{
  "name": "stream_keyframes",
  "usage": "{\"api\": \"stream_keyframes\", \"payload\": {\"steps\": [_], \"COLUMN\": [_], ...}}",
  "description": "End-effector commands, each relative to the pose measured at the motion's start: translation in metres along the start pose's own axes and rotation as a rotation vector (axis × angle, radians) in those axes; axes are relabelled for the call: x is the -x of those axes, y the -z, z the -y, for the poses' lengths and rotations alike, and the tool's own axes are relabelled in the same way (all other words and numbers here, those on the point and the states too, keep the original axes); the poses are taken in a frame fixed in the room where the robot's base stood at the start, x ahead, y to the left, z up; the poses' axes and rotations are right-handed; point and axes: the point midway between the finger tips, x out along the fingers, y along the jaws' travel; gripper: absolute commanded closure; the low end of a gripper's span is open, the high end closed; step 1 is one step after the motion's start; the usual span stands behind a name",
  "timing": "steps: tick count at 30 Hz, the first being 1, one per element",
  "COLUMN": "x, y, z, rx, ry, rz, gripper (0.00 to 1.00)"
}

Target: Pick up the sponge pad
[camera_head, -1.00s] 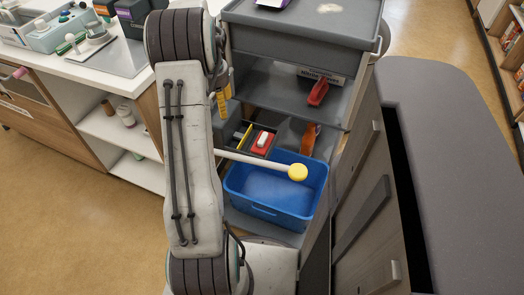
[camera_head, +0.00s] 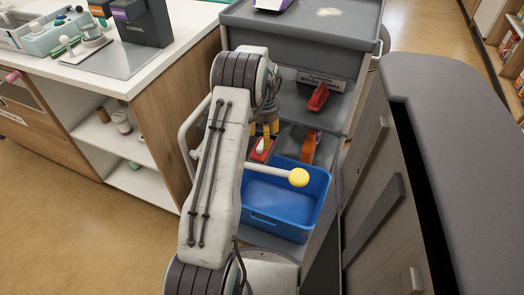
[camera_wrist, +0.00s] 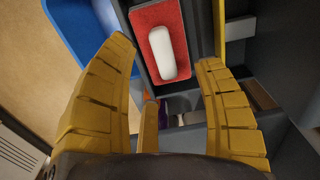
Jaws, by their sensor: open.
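A red rectangular pad with a rounded white bar on top, which looks like the sponge pad, lies in a dark tray on the cart. In the head view the red pad (camera_head: 257,155) shows partly, just below my gripper (camera_head: 267,130). In the wrist view the red pad (camera_wrist: 142,20) is ahead, with its white bar (camera_wrist: 162,53) in the gap between the yellow fingers of my gripper (camera_wrist: 167,52). The fingers are open and empty. I cannot tell the remaining height above the pad.
A blue bin (camera_head: 285,215) stands in front of the tray, with a yellow-ended rod (camera_head: 299,177) above it. An orange item (camera_head: 309,148) and a red item (camera_head: 318,97) are on the cart's right. A grey-topped cabinet (camera_head: 460,170) is close on the right.

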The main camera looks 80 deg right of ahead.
Motion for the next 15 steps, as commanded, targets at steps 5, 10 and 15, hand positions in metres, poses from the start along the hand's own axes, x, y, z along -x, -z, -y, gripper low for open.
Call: {"api": "stream_keyframes", "payload": {"steps": [5,10,15], "x": [-0.026,-0.038,-0.038], "y": [-0.004,-0.003,-0.003], "z": [-0.001,0.0,0.0], "rx": [0.001,0.001,0.001], "ry": [-0.001,0.0,0.0], "rz": [0.004,0.001,0.001], "gripper": [0.38,0.38,0.38]}}
